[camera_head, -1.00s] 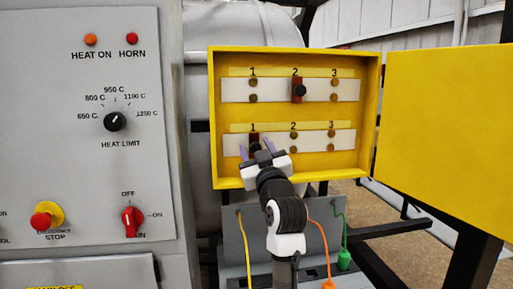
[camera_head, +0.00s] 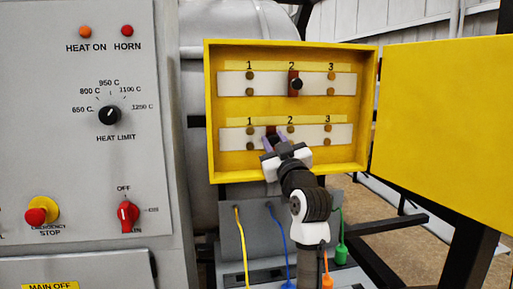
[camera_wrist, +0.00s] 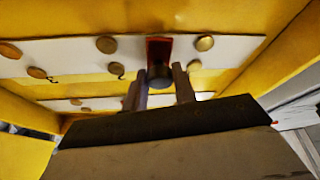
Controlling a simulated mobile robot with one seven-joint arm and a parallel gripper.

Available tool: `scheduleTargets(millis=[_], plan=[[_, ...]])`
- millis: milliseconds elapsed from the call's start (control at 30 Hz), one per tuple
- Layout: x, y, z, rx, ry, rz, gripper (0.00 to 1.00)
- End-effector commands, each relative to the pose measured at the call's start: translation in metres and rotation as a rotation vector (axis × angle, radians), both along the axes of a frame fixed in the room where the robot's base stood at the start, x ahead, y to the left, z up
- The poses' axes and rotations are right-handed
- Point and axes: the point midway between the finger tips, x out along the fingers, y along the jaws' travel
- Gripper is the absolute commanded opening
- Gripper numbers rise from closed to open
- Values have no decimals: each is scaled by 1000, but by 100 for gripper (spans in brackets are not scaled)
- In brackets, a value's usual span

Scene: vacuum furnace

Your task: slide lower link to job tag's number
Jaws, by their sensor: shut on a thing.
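The lower link (camera_head: 271,131), a dark red-brown piece on the lower white strip (camera_head: 340,134), sits between the contacts of 1 and 2. My gripper (camera_head: 274,143) is shut on its black knob, mostly hidden in the head view. In the wrist view the link (camera_wrist: 159,46) stands upright with its knob (camera_wrist: 160,76) between my gripper's fingers (camera_wrist: 160,90). Brass contacts show on both sides of it. The upper link (camera_head: 294,83) sits at 2 on the upper strip. I see no job tag in these frames.
The yellow box (camera_head: 210,110) surrounds the strips, and its open door (camera_head: 440,130) stands at the right. A grey control panel (camera_head: 80,150) is at the left. Yellow, blue, orange and green cables (camera_head: 340,235) hang below the box, near my arm.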

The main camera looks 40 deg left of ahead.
Motion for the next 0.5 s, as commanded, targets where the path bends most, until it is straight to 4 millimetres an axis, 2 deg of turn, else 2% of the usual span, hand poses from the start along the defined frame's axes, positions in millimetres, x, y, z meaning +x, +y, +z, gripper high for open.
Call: scheduleTargets(millis=[33,200,500], plan=[[11,-10,-2,1,-1,-5,0],[35,-30,-1,0,0,-2,0],[42,-36,0,-1,0,2,0]])
